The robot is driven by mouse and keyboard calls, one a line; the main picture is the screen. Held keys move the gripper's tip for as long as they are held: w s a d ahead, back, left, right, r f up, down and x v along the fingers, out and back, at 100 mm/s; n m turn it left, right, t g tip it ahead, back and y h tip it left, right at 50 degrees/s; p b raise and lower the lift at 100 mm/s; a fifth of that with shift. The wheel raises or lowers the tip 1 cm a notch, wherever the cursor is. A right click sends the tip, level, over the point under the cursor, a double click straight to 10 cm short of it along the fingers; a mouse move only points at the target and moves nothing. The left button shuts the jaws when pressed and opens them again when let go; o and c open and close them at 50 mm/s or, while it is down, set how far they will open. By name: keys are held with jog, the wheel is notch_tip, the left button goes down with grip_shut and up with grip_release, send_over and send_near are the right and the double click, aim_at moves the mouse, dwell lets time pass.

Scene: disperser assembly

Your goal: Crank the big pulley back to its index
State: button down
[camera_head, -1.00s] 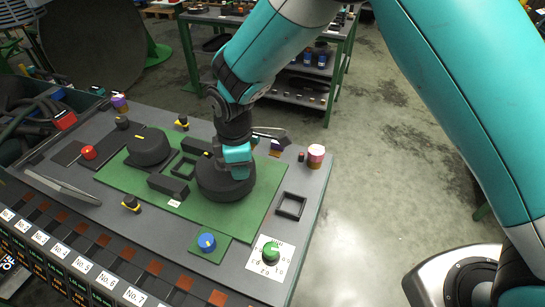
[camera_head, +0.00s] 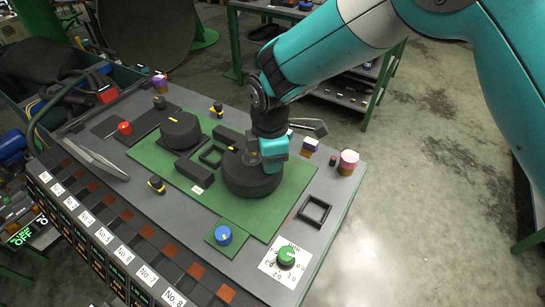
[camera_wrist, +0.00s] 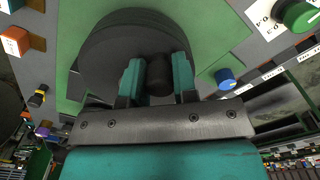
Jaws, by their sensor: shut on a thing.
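The big pulley (camera_head: 248,183) is a wide black disc lying on the green plate (camera_head: 285,200) of the bench panel. My gripper (camera_head: 272,160) stands over its far right part in the head view. In the wrist view, the teal fingers of my gripper (camera_wrist: 158,80) are closed on the two sides of a short black crank handle (camera_wrist: 159,72) that stands on the pulley (camera_wrist: 120,45). A small yellow mark (camera_head: 233,149) shows just beyond the pulley, near the black block. Any mark on the pulley's own top is hard to make out behind my gripper.
A smaller black disc (camera_head: 181,128) with a yellow mark stands left, with black blocks (camera_head: 195,173) between.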

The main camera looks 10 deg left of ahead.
jog(key=c, duration=0.9)
grip_release()
jog(key=shift+a, duration=0.1)
notch_tip(320, 180, up, 18)
jog(key=b, duration=0.3)
jog(key=shift+f+b, duration=0.25)
jog(key=shift+b, duration=0.15)
